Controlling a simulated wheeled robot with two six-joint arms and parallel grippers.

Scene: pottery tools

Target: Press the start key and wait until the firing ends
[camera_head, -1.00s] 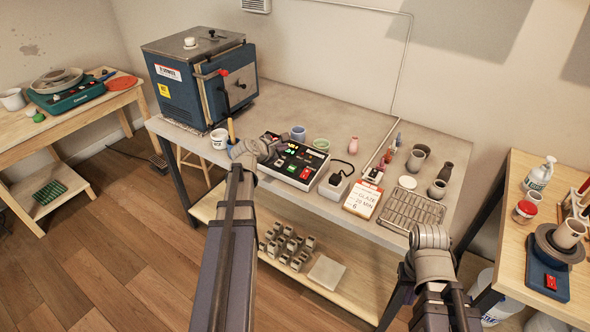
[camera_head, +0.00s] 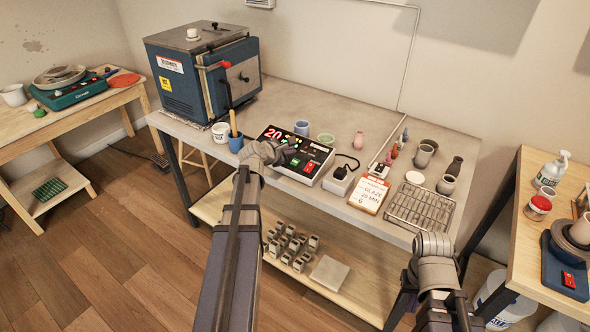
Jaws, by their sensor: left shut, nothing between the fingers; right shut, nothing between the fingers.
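The kiln controller (camera_head: 318,152) is a black-faced box near the table's front edge. Its red display (camera_head: 273,133) reads 20. A green key (camera_head: 295,162) and a red key (camera_head: 309,167) show on its face; their labels are too small to read. My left gripper (camera_head: 289,156) is shut and empty, over the controller's left front part, hiding some of its face; contact cannot be told. The blue kiln (camera_head: 183,92) stands at the back left, door closed. A card (camera_head: 369,194) reads GLAZE, 20 MIN, 6. My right arm is at the lower right; its fingers are not visible.
A blue cup with a tool (camera_head: 236,144) and a white cup (camera_head: 220,132) stand left of the controller. A grey box with a plug (camera_head: 341,180), a wire rack (camera_head: 420,208) and several pots stand to its right.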

